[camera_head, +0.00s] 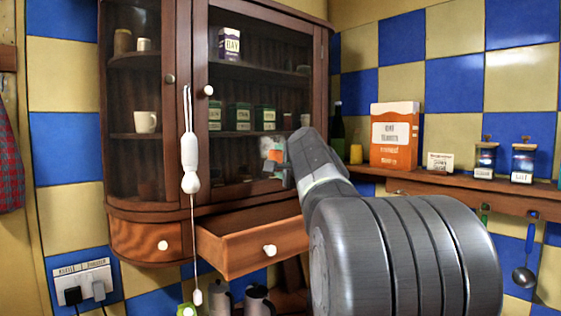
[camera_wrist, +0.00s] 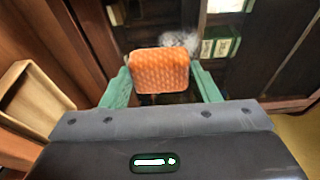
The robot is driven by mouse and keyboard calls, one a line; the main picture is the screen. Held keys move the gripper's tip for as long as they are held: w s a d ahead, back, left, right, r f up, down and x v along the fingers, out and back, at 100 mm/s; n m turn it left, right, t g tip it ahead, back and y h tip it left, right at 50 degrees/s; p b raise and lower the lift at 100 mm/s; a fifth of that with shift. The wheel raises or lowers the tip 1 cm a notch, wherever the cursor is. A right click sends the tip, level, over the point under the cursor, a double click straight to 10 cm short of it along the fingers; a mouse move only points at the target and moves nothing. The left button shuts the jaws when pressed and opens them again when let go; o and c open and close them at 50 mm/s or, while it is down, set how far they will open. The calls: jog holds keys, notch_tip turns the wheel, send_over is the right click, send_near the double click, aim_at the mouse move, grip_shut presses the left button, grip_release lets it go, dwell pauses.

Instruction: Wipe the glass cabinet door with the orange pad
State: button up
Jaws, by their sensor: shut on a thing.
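The orange pad (camera_wrist: 160,72) is held upright between the two green fingers of my gripper (camera_wrist: 161,84) in the wrist view. In the head view the pad (camera_head: 276,155) is small and partly hidden by my arm, in front of the lower right of the glass cabinet door (camera_head: 250,88). I cannot tell whether the pad touches the glass. A whitish smudge (camera_wrist: 180,41) shows on the glass just beyond the pad's upper edge. The door has a dark wooden frame and a round white knob (camera_head: 208,90), and looks shut.
A drawer (camera_head: 248,244) under the cabinet stands pulled out, below the pad. A white handle (camera_head: 190,160) on a cord hangs in front of the cabinet. At right, a shelf (camera_head: 440,182) carries an orange box (camera_head: 394,136) and jars. Tins and a mug stand inside the cabinet.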

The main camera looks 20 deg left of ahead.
aim_at(260, 158)
jog(key=shift+w+a+p, duration=0.4)
jog(key=shift+w+a, duration=0.05)
jog(key=shift+a, duration=0.3)
jog(key=shift+w+a+p, duration=0.4)
jog(key=shift+w+a, duration=0.05)
jog(key=shift+a, duration=0.35)
jog(key=shift+w+a+p, duration=0.4)
jog(key=shift+w+a, duration=0.05)
jog(key=shift+a, duration=0.3)
jog(key=shift+p+x, duration=0.45)
jog(key=shift+x, duration=0.45)
